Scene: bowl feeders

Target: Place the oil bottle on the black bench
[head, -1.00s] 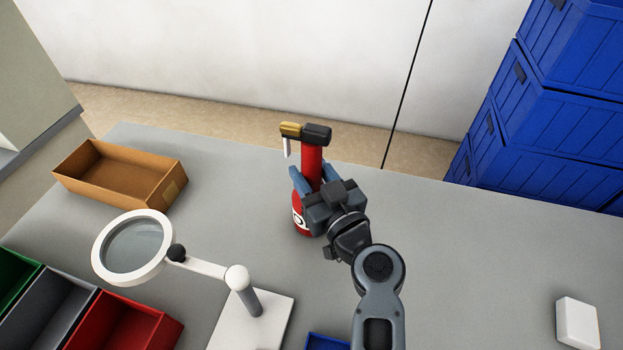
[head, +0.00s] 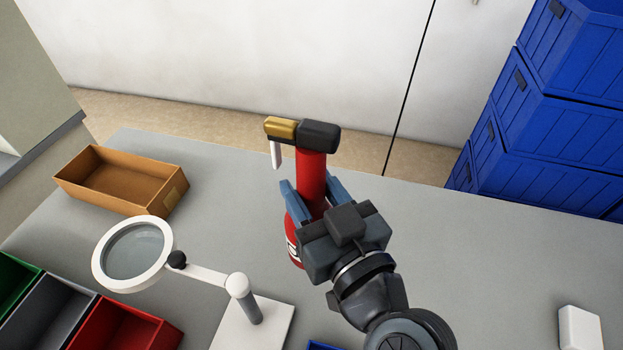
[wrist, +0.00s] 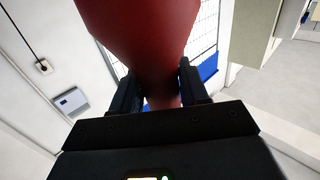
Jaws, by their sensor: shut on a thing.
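The oil bottle (head: 311,176) is red with a black cap and a yellow spout piece, and a white-and-black label shows low on it. My gripper (head: 312,198) is shut on its body, one finger on each side. The bottle is upright in the head view and looks raised above the grey table, larger than before. In the wrist view the bottle (wrist: 150,40) fills the upper middle between my two fingers (wrist: 157,88). My gripper hides part of its lower body. I see no black bench in these frames.
The grey table (head: 480,270) holds a cardboard tray (head: 120,185), a magnifier lamp (head: 135,255), a red bin (head: 125,325) beside grey and green ones, and a white block (head: 579,328). Blue crates (head: 550,120) are stacked at the right. The table's right half is mostly clear.

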